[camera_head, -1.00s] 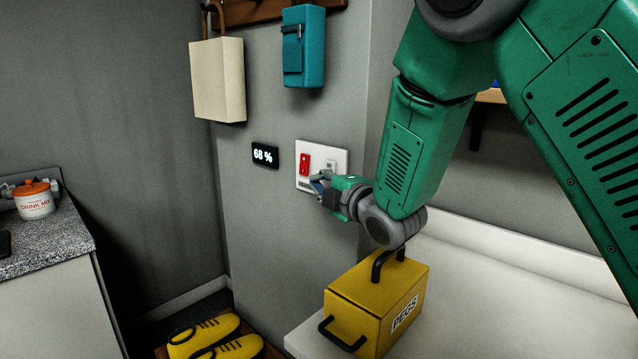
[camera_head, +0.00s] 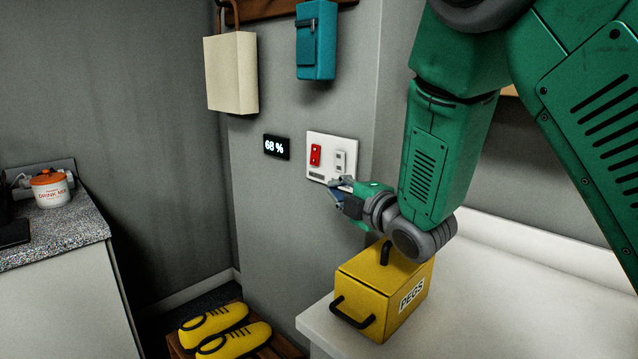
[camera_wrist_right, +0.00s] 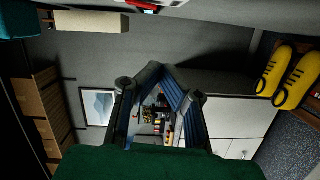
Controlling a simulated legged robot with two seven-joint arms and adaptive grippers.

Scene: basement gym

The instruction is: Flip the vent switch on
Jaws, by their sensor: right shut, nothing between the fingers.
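The white switch plate (camera_head: 327,172) is on the grey wall, with a red rocker switch (camera_head: 315,155) on its left and a smaller pale switch (camera_head: 340,161) on its right. A dark label runs along its lower edge, too small to read. I cannot tell which one is the vent switch. My right gripper (camera_head: 337,186) is shut and empty, just below and in front of the plate's lower right part. Whether it touches the plate is unclear. In the right wrist view its fingertips (camera_wrist_right: 164,72) meet, and a red piece shows at the top edge. My left gripper is not in view.
A display (camera_head: 276,147) reading 68 % is left of the plate. A cream bag (camera_head: 231,75) and a teal pouch (camera_head: 316,45) hang above. A yellow PEGS box (camera_head: 375,300) stands on the white ledge (camera_head: 470,320) below my right arm. Yellow shoes (camera_head: 232,340) lie below left.

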